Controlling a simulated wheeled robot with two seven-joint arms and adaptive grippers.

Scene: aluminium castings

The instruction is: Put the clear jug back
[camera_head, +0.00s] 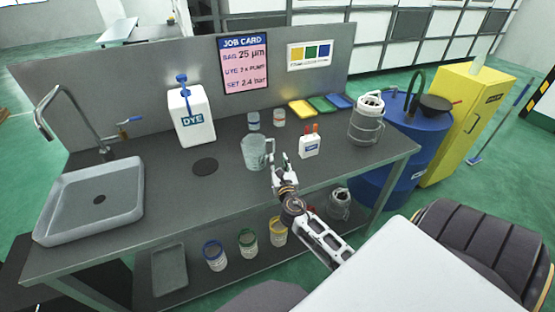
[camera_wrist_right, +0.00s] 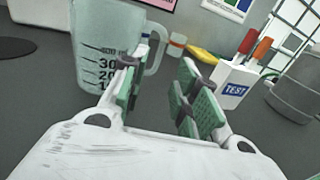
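The clear jug (camera_head: 254,152) stands upright on the grey bench, with its handle to the right. In the right wrist view the jug (camera_wrist_right: 98,45) shows dark volume marks, and its handle (camera_wrist_right: 157,50) appears beyond and between my fingertips. My right gripper (camera_head: 279,168) is just in front of the handle side. Its green-padded fingers (camera_wrist_right: 160,82) are apart with nothing gripped; whether one touches the handle I cannot tell. A dark round disc (camera_head: 205,166) lies bare on the bench left of the jug. My left gripper is not in view.
A white TEST holder (camera_head: 310,147) stands close right of the jug, with two small jars (camera_head: 279,117) behind. A DYE container (camera_head: 191,118), sink (camera_head: 92,200) and caged canister (camera_head: 367,120) stand farther off. The bench around the disc is clear.

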